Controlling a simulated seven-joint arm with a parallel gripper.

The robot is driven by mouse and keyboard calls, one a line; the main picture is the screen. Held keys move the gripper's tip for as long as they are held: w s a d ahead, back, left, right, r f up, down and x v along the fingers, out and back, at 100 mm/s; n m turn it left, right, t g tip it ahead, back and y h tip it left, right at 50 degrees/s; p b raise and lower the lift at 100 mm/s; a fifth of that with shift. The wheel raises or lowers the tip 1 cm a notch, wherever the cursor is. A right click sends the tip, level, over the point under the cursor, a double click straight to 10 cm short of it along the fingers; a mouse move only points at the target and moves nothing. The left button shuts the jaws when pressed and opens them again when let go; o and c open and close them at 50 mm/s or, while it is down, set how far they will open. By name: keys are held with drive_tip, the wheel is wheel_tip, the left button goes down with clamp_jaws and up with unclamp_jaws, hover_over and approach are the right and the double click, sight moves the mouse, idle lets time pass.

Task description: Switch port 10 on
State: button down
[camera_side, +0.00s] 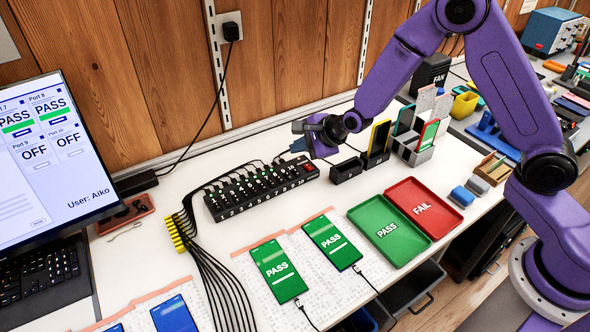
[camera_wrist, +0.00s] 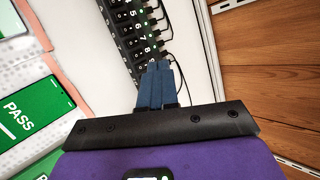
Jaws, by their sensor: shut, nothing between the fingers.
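The black port hub (camera_side: 258,190) lies on the white bench with a row of numbered ports and cables plugged along its back. It also shows in the wrist view (camera_wrist: 133,38), where labels up to about 9 can be read and the end beyond is hidden behind my fingers. My gripper (camera_side: 297,146) is shut and empty, above the hub's right end. In the wrist view my blue fingertips (camera_wrist: 158,68) are together over that end; I cannot tell whether they touch it. The monitor (camera_side: 40,150) shows Port 10 as OFF, Port 9 as OFF, and Ports 7 and 8 as PASS.
A red switch (camera_side: 309,168) sits at the hub's right end. Black stands with phones (camera_side: 379,138) are just to the right. Green PASS tray (camera_side: 376,247) and red FAIL tray (camera_side: 422,221) lie in front. Phones (camera_side: 279,271) lie on mats. Black cables (camera_side: 215,265) run forward from the hub's left.

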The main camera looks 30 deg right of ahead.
sight(298, 173)
drive_tip(key=w+d+f+m+t+h, duration=0.1)
drive_tip(key=w+d+f+m+t, duration=0.1)
drive_tip(key=w+d+f+m, duration=0.1)
drive_tip(key=w+d+m, duration=0.1)
drive_tip(key=w+m, duration=0.1)
drive_tip(key=shift+w+m, duration=0.15)
drive_tip(key=shift+m, duration=0.25)
drive_tip(key=shift+f, duration=0.1)
drive_tip(key=shift+w+f, duration=0.2)
drive_tip(key=shift+f, duration=1.2)
drive_tip(key=shift+w+f, duration=0.2)
drive_tip(key=shift+f, duration=1.25)
drive_tip(key=shift+w+f, duration=0.2)
drive_tip(key=shift+f, duration=1.2)
drive_tip(key=shift+f, duration=0.15)
drive_tip(key=shift+a+f, duration=0.1)
drive_tip(key=shift+f, duration=0.15)
drive_tip(key=shift+w+f, duration=0.1)
drive_tip(key=shift+f, duration=0.25)
drive_tip(key=shift+r, duration=0.2)
drive_tip(key=shift+r, duration=0.55)
